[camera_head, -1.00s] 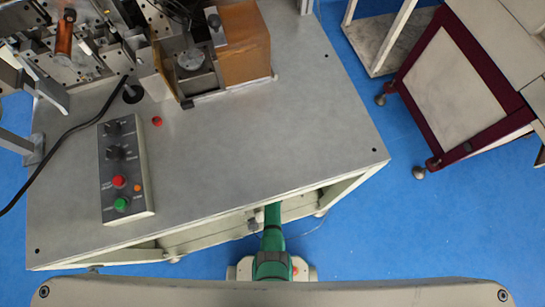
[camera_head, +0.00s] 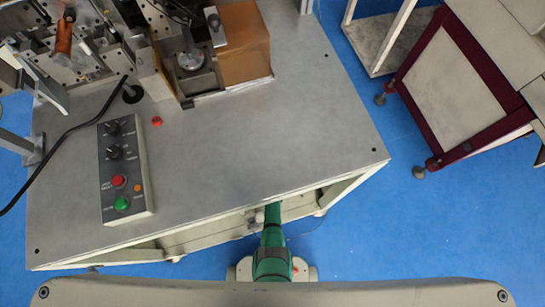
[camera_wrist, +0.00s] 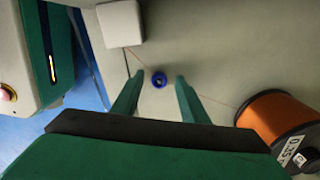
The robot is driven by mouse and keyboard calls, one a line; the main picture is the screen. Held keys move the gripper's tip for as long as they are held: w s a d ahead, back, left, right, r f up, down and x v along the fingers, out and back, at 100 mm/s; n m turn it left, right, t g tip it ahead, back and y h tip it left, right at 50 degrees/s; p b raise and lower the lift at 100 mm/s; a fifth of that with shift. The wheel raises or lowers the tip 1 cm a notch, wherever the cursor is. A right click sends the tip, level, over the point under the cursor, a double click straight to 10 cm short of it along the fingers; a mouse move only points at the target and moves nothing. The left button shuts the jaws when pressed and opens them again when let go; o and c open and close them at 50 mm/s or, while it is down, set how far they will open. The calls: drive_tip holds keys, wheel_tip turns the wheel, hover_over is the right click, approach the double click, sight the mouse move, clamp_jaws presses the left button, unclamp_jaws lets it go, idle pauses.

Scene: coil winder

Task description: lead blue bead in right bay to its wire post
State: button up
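The blue bead (camera_wrist: 158,80) is a small dark blue ring in the wrist view, on or just above a pale grey surface. My gripper (camera_wrist: 160,78) is open, and the bead appears between its two green fingertips, with a gap on each side. I cannot tell whether the tips are level with it. A thin wire runs from near the bead toward a spool of copper-coloured wire (camera_wrist: 278,120) at the right. In the head view the bead and my gripper are hidden under the bench top. I cannot identify the wire post.
A whitish block (camera_wrist: 120,22) stands beyond the fingers, upper left in the wrist view. In the head view, the bench top (camera_head: 250,150) carries a control box (camera_head: 125,170) and winder machinery (camera_head: 185,60). A maroon-framed cabinet (camera_head: 460,85) stands right, across blue floor.

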wheel_tip(320, 180, up, 11)
drive_tip(key=shift+f, duration=0.2)
idle(0.5)
idle(0.6)
